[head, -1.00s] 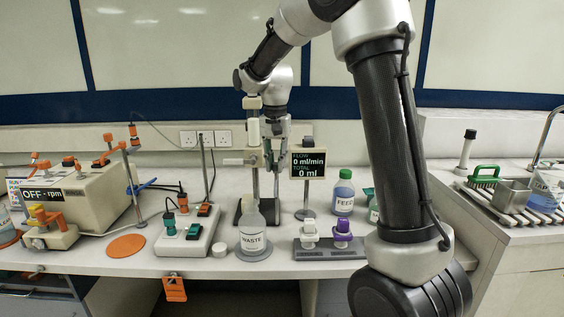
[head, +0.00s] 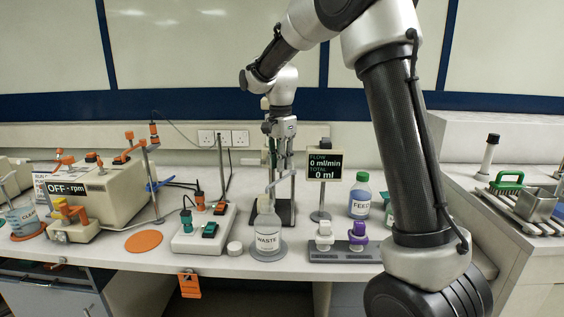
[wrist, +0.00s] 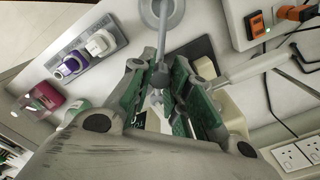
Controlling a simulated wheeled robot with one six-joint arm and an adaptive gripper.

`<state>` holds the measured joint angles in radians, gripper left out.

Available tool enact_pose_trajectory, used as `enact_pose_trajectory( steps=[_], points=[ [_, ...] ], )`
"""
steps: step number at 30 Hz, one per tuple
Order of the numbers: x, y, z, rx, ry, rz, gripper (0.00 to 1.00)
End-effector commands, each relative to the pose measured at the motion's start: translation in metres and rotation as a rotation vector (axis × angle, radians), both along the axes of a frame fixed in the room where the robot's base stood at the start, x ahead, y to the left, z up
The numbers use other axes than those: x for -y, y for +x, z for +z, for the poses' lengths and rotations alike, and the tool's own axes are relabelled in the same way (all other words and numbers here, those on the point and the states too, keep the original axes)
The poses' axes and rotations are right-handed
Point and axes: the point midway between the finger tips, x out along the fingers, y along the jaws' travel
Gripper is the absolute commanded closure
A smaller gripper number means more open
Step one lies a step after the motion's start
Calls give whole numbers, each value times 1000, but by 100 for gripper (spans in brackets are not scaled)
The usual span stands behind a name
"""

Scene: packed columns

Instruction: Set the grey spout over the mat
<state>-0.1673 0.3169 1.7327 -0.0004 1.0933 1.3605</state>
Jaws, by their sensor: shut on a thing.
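The grey spout (wrist: 163,35) shows in the wrist view as a thin rod running from between my fingers toward the waste bottle. In the head view it slants down-left (head: 279,180) above the bottle's neck. My gripper (wrist: 160,76) is shut on the knob end of the spout; in the head view my gripper (head: 280,150) points down in front of the stand. An orange round mat (head: 143,241) lies bare on the bench to the left. A grey round mat (head: 283,252) lies under the waste bottle (head: 267,232). My fingers partly hide the stand's column.
The flow display (head: 324,165), a feed bottle (head: 361,195) and a grey rack (head: 345,253) with white and purple pieces stand to the right.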

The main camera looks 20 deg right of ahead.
Motion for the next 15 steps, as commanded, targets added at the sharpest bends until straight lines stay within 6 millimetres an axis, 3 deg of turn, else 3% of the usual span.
enact_pose_trajectory(
  steps=[11,12,15],
  points=[
    [-1,2,2,7,2,-4,100],
    [-1,2,2,7,2,-4,78],
    [0,2,1,6,1,-4,60]
  ],
)
